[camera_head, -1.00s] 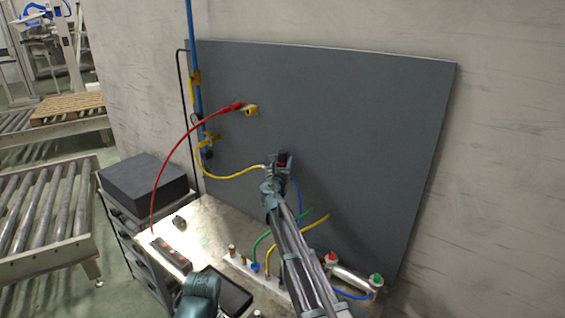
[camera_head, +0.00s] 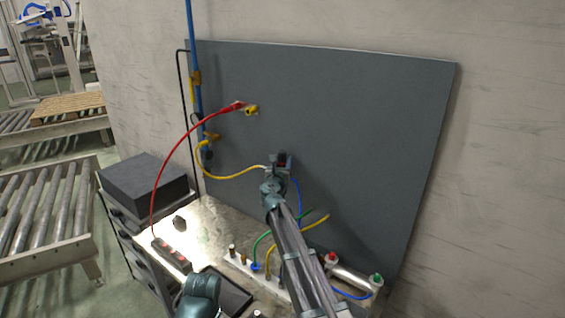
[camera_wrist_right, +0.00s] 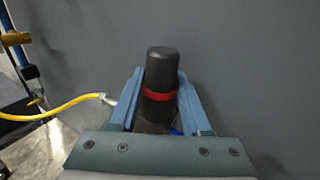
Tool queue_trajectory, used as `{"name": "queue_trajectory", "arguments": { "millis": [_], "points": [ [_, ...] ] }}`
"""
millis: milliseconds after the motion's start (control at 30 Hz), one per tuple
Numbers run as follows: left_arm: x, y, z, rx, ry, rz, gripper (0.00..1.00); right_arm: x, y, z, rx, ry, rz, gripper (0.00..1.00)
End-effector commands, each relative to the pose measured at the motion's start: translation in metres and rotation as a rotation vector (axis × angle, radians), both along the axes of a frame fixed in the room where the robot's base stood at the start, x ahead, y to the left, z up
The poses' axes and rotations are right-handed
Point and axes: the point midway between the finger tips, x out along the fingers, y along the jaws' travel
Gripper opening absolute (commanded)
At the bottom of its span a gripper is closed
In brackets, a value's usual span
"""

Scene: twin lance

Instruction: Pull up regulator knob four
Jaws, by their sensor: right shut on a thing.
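The regulator knob (camera_wrist_right: 161,80) is a black upright cylinder with a red ring around its lower part. In the right wrist view it stands between the two blue-grey fingers of my right gripper (camera_wrist_right: 160,101), which is shut on it. In the head view my right gripper (camera_head: 279,163) is at the regulator in front of the dark panel, and the knob's top is only a small dark patch. The regulator body is mostly hidden behind the gripper. At the bottom of the head view a teal part of my left arm shows; the left gripper's fingers cannot be made out.
A yellow hose (camera_head: 232,176) and a blue hose (camera_head: 297,192) run to the regulator. A red hose (camera_head: 170,148) arcs to a fitting on the dark panel (camera_head: 370,120). A power strip (camera_head: 172,254) and a black tray (camera_head: 232,293) lie on the bench. A cylinder (camera_head: 353,280) lies at right.

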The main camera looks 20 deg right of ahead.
Motion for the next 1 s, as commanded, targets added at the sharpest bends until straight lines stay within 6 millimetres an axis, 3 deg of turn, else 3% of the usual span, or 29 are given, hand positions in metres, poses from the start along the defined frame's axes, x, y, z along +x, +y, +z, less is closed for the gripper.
{"name": "queue_trajectory", "arguments": {
  "millis": [467, 700, 933, 967, 1000],
  "points": [
    [0.0, 0.0, 0.0, 0.0, 0.0, 0.0, 0.5, 0.0, 0.0, 0.0, 0.0, 0.0, 0.0, 0.0],
    [0.0, 0.0, 0.015, -0.001, 0.0, 0.003, 0.5, 0.0, 0.0, 0.015, 0.0, 0.0, 0.0, 0.0],
    [0.0, 0.0, 0.012, -0.001, 0.0, 0.003, 0.5, 0.001, 0.0, 0.013, -0.003, 0.0, 0.0, 0.0],
    [0.0, 0.0, 0.013, -0.001, 0.0, 0.003, 0.5, 0.001, 0.0, 0.013, -0.004, -0.001, 0.0, 0.49],
    [0.0, 0.0, 0.013, -0.001, 0.0, 0.003, 0.5, 0.001, 0.0, 0.013, -0.004, 0.0, 0.0, 0.57]
  ]
}}
